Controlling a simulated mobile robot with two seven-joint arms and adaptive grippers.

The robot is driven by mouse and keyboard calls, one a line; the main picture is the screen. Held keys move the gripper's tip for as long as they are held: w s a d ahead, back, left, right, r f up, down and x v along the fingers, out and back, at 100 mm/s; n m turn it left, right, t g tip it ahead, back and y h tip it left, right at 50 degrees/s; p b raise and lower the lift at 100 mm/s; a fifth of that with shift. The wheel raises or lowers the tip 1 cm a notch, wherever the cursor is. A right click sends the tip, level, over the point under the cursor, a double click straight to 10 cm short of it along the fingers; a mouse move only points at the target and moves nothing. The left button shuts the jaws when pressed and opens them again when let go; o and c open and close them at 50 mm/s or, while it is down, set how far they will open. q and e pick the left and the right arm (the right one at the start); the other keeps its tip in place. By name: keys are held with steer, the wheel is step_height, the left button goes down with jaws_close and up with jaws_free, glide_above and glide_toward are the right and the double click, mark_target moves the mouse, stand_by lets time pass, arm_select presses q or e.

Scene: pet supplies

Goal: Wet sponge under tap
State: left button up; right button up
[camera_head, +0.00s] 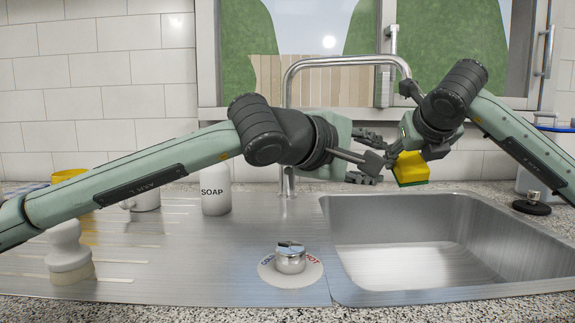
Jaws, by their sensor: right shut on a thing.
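The yellow and green sponge (411,168) is held above the left part of the sink basin (430,262). A metal knob (290,262) on a round plate with cold and hot lettering stands left of the basin. No water stream shows.
A white soap bottle (215,190), a white mug (145,201) and a white knobbed object (68,252) stand on the left drainboard (190,265). A black plug (531,207) lies right of the basin. The window is behind.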

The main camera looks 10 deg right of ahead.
mark_target(288, 171)
arm_select(q)
steer(key=w+a+m+t+y, duration=0.1)
steer(key=w+a+t+y, duration=0.1)
steer(key=w+a+t, duration=0.1)
steer(key=w+a+r+t+y, duration=0.1)
steer(key=w+a+t+y, duration=0.2)
steer(key=w, duration=0.3)
steer(key=w+a+m+t+y, duration=0.1)
steer(key=w+a+t+y, duration=0.1)
steer(key=w+a+y, duration=0.1)
steer(key=shift+w+a+r+m+t, duration=0.15)
steer(key=shift+w+a+r+t, duration=0.05)
steer(key=shift+w, duration=0.25)
steer(key=shift+w+a+r+m+t, duration=0.15)
steer(key=shift+w+a+t, duration=0.05)
steer(key=shift+w, duration=0.25)
steer(key=f+m, duration=0.1)
steer(key=f, duration=0.1)
steer(key=f+m+t, duration=0.1)
steer(key=f, duration=0.1)
steer(key=f+m+y, duration=0.1)
steer(key=f+m, duration=0.1)
steer(key=shift+w+a+f+t, duration=0.1)
steer(key=shift+w+a+t, duration=0.05)
steer(key=shift+w+t, duration=0.25)
steer(key=shift+w+f, duration=0.1)
steer(key=shift+w, duration=0.15)
steer(key=x, duration=0.6)
steer(key=shift+w, duration=0.3)
steer(key=shift+c, duration=0.5)
